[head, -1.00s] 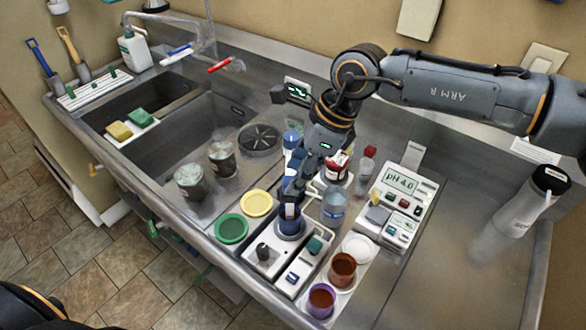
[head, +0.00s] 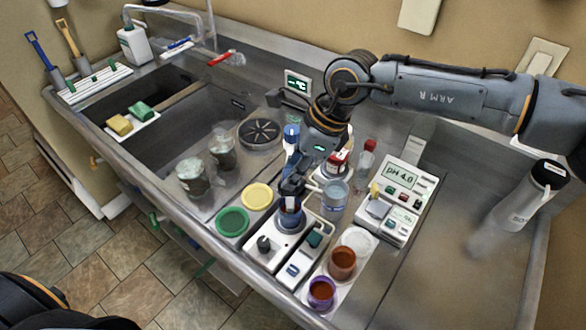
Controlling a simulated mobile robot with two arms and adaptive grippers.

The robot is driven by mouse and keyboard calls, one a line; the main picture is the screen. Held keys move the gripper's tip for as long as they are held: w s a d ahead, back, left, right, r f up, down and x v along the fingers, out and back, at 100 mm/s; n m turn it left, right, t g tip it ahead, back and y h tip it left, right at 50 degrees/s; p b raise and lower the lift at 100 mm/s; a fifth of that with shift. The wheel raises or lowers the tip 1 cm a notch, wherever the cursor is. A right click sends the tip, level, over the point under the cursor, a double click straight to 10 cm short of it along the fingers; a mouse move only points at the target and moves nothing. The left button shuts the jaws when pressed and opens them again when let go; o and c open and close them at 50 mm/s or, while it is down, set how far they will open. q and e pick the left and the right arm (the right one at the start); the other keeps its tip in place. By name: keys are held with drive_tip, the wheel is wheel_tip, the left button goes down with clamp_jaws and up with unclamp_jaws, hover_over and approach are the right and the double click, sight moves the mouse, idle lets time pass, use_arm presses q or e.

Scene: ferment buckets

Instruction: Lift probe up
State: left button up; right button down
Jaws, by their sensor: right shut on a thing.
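My right gripper (head: 291,186) comes down over the blue cup (head: 290,214), which stands on the white stirrer unit (head: 285,238) near the counter's front edge. It is shut on the probe, whose slim body is mostly hidden by the fingers. The fingertips are just above the cup's rim. I cannot tell how far the probe reaches into the cup. The pH meter (head: 400,178), reading 4.0, stands to the right. My left gripper is not in view.
Yellow (head: 257,196) and green (head: 232,222) lids lie to the left. Brown (head: 342,262) and purple (head: 321,292) cups stand in front right. The counter right of the meter is mostly free.

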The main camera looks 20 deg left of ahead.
wheel_tip(320, 180, up, 6)
drive_tip(key=shift+f+b, duration=0.2)
drive_tip(key=shift+b, duration=0.5)
drive_tip(key=shift+w+r, duration=0.15)
drive_tip(key=shift+r, duration=0.1)
drive_tip(key=c, duration=1.1)
unclamp_jaws()
drive_tip(key=shift+s, duration=0.2)
drive_tip(key=shift+w, duration=0.1)
drive_tip(key=v, duration=1.2)
drive_tip(key=shift+d, duration=0.1)
